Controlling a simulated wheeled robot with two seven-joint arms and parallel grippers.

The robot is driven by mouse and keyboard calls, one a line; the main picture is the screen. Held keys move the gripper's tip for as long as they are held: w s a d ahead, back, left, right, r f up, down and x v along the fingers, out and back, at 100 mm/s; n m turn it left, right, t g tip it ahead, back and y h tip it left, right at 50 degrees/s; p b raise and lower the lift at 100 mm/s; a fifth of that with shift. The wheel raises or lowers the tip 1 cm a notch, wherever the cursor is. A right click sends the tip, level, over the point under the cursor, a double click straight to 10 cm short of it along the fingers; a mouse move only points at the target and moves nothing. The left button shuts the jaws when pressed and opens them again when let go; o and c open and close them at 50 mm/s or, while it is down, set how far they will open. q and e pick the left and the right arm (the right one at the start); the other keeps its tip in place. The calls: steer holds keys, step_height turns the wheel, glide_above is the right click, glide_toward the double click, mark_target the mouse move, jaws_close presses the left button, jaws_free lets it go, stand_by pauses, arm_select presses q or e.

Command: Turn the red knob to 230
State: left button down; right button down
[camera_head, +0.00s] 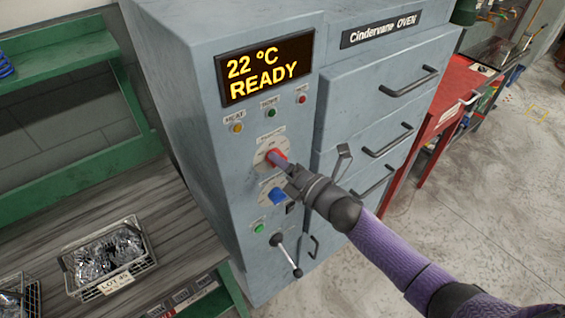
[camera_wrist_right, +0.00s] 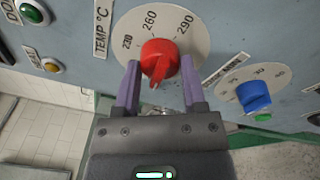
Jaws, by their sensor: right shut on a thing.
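The red knob (camera_head: 274,157) is on the front of the grey oven, on a pale round dial below the display. In the right wrist view the red knob (camera_wrist_right: 159,59) sits between the two purple fingers of my right gripper (camera_wrist_right: 160,85). The right gripper (camera_head: 287,167) is shut on it. The dial (camera_wrist_right: 185,22) shows 230, 260 and 290 beside a TEMP °C label. The knob's ridge points toward the gripper, away from these numbers; the dial part behind it is hidden. The display (camera_head: 265,68) reads 22 °C READY. My left gripper is not in view.
A blue knob (camera_head: 277,196) sits just below the red one, with a green button (camera_head: 259,228) and a lever (camera_head: 287,255) lower down. Small coloured lights are above. Drawers with handles (camera_head: 402,82) are to the right. A wire basket (camera_head: 108,258) stands on the bench at left.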

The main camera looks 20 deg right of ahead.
steer(key=m, duration=0.6)
steer(key=m+t+h, duration=0.1)
steer(key=m, duration=0.6)
steer(key=m+t+p, duration=0.1)
steer(key=m, duration=0.6)
steer(key=shift+a+h, duration=0.1)
steer(key=shift+h, duration=0.3)
steer(key=shift+f+m, duration=0.1)
steer(key=shift+m, duration=0.5)
steer(key=shift+c, duration=0.8)
jaws_free()
steer(key=v, duration=1)
steer(key=shift+p, duration=0.4)
